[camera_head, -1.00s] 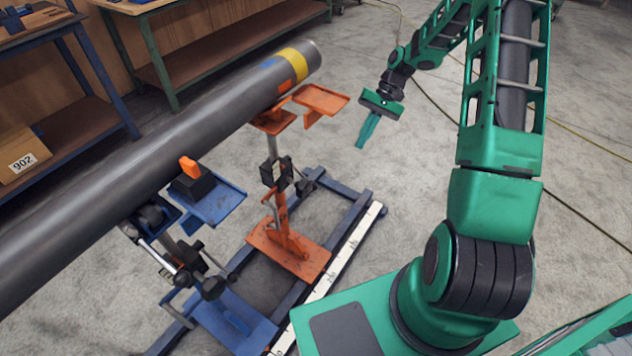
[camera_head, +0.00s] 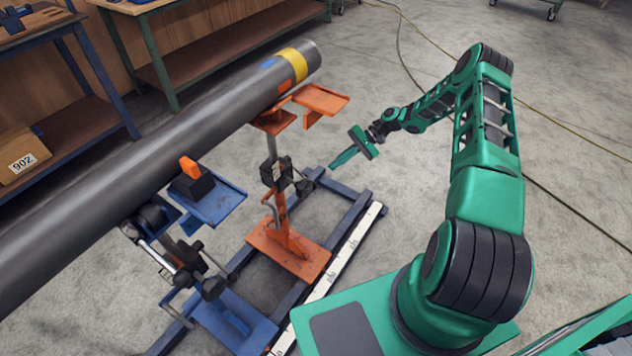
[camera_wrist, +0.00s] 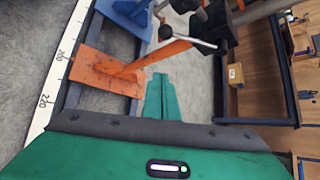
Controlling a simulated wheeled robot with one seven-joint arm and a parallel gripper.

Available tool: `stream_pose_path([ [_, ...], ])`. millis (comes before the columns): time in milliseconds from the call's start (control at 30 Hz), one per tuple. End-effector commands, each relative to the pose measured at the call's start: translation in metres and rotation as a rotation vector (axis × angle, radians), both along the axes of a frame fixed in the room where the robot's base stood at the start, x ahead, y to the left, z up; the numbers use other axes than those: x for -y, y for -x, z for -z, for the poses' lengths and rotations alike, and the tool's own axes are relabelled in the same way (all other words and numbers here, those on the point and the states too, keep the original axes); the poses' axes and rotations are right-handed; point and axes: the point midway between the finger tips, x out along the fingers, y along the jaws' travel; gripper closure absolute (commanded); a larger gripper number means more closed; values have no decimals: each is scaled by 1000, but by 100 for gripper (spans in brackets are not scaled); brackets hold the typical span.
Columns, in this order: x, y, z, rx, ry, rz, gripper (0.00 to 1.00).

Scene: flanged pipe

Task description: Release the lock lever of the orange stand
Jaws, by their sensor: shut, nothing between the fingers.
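The orange stand (camera_head: 283,215) holds up the far end of the grey pipe (camera_head: 160,150). A black clamp (camera_head: 272,174) sits midway up its post. A lever with a dark round knob (camera_head: 304,187) sticks out of the clamp to the right. In the wrist view the lever's knob (camera_wrist: 165,32) and silver rod (camera_wrist: 192,41) show beside the black clamp (camera_wrist: 210,30). My gripper (camera_head: 333,165) is shut and empty, just right of and slightly above the knob. Its green fingers (camera_wrist: 160,82) point towards the stand, and a gap seems to remain.
A blue stand (camera_head: 225,315) supports the pipe nearer to me. An orange side plate (camera_head: 320,98) juts out above the clamp. Dark base rails (camera_head: 345,205) and a white scale strip (camera_head: 340,255) lie on the floor. The floor right of the stand is open.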

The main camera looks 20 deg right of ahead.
Motion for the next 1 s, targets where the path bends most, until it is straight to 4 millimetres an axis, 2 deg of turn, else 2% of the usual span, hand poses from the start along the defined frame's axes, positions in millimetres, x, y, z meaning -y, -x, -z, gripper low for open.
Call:
stream_pose_path([
  [167,-1,0,1,-1,0,-1,100],
  [367,-17,1,11,-1,0,-4,100],
  [800,-83,3,56,-2,0,-4,100],
  [833,-86,4,58,-2,0,-4,100],
  [1000,-83,21,39,-1,2,-2,100],
])
